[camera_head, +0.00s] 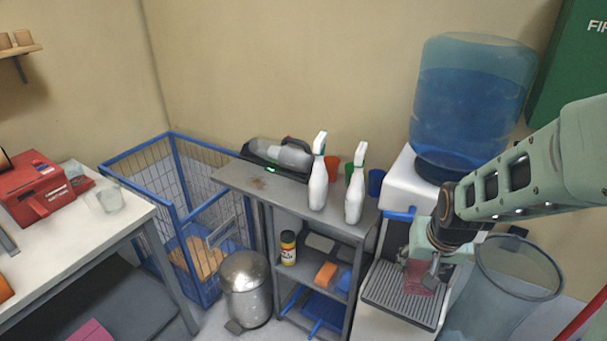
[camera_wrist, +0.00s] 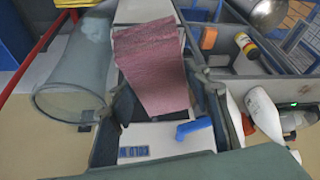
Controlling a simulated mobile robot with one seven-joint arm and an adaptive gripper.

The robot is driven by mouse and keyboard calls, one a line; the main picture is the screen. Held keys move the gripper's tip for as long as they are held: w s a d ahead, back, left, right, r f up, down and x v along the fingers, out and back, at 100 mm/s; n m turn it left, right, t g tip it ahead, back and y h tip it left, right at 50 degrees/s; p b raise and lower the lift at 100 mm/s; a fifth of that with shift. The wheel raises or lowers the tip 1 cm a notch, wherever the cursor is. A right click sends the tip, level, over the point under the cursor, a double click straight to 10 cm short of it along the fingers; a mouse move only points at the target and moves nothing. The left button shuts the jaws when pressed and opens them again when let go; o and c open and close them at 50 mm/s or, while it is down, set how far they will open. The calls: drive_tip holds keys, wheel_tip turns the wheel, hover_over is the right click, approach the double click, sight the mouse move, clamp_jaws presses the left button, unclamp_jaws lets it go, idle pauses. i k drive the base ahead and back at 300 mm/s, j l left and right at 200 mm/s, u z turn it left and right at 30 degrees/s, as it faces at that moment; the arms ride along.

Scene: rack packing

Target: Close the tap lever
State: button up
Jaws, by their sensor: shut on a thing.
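The blue tap lever (camera_head: 399,215) sticks out from the front of the white water dispenser (camera_head: 398,182), to the left of my gripper. It also shows in the wrist view (camera_wrist: 194,130), just beyond the fingers, and appears clear of them. My gripper (camera_head: 422,268) is in front of the dispenser, above its grey drip tray (camera_head: 378,298). It is shut on a pink, rough-textured item (camera_wrist: 155,65), which extends out between the fingers. The item also shows below the fingers in the head view (camera_head: 421,281). The tap spout is hidden behind my gripper.
A large blue water bottle (camera_head: 470,100) stands on the dispenser. A clear bin (camera_head: 515,290) stands close on the right. A metal pedal bin (camera_head: 246,285) stands on the floor.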

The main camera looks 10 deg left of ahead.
sight(408, 216)
drive_tip(key=i+j, duration=0.3)
drive_tip(key=j, duration=0.2)
drive_tip(key=i+j, duration=0.25)
drive_tip(key=j, duration=0.25)
drive_tip(key=i+j+u, duration=0.1)
drive_tip(key=i+j, duration=0.2)
drive_tip(key=j, duration=0.2)
drive_tip(key=i+j, duration=0.3)
drive_tip(key=j, duration=0.2)
drive_tip(key=i+j, duration=0.3)
drive_tip(key=j, duration=0.2)
drive_tip(key=u, duration=0.05)
